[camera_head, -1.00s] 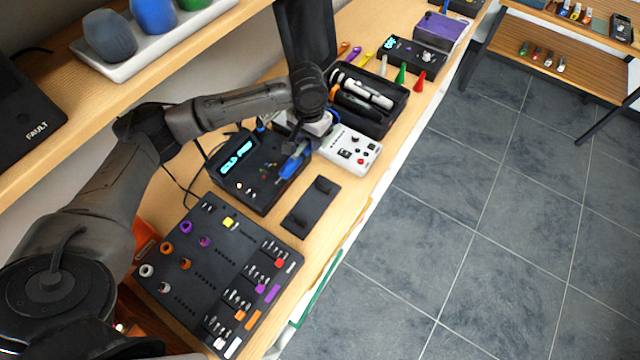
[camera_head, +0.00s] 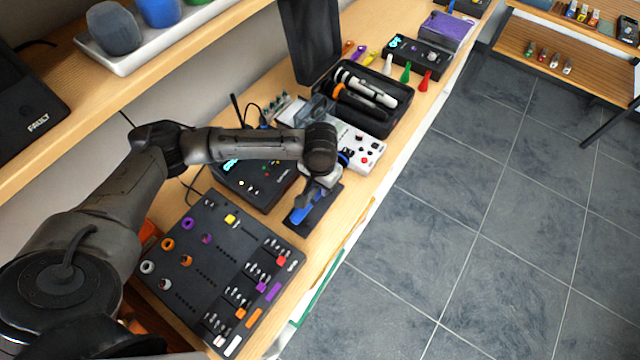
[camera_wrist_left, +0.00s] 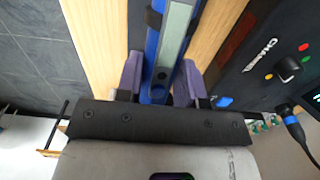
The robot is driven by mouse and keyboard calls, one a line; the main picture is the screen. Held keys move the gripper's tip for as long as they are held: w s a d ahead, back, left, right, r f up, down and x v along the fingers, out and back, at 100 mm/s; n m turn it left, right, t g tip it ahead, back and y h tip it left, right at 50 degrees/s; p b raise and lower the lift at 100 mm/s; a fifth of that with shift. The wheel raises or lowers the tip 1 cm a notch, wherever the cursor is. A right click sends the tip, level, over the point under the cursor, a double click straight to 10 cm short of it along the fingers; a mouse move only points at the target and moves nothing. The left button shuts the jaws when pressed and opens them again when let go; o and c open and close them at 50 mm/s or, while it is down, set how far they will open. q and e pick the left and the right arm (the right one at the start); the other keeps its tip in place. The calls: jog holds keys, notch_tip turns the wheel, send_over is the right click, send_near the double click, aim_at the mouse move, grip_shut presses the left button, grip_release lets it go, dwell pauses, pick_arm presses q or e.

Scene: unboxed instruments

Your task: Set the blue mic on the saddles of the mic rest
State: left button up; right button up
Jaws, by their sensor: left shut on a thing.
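My left gripper (camera_head: 306,199) is shut on the blue mic (camera_head: 297,215). In the left wrist view its two purple fingers (camera_wrist_left: 161,82) stand on either side of the mic (camera_wrist_left: 154,60), which has a grey-green panel. The black mic rest (camera_head: 322,213) lies on the bench, directly beneath the mic and gripper in the head view. In the wrist view a dark saddle (camera_wrist_left: 153,18) shows beside the mic, which runs lengthwise along the rest. I cannot tell whether the mic touches the saddles. My right gripper is not in view.
A black device with a lit display (camera_head: 258,181) stands just left of the rest. A large black panel with coloured knobs (camera_head: 215,262) lies in front. A white device (camera_head: 366,150) and an open black case (camera_head: 384,113) are behind. The bench's edge is close on the right.

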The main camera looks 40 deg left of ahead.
pick_arm(q)
jog(key=shift+f, duration=0.35)
jog(key=shift+f, duration=0.15)
jog(key=shift+f+p, duration=0.35)
jog(key=shift+p, duration=0.1)
jog(key=shift+f, duration=0.1)
jog(key=o, duration=1.1)
jog(key=shift+r+b, duration=0.55)
jog(key=shift+b, duration=0.2)
notch_tip(320, 180, up, 12)
jog(key=shift+r+p, duration=0.1)
jog(key=shift+p, duration=1.05)
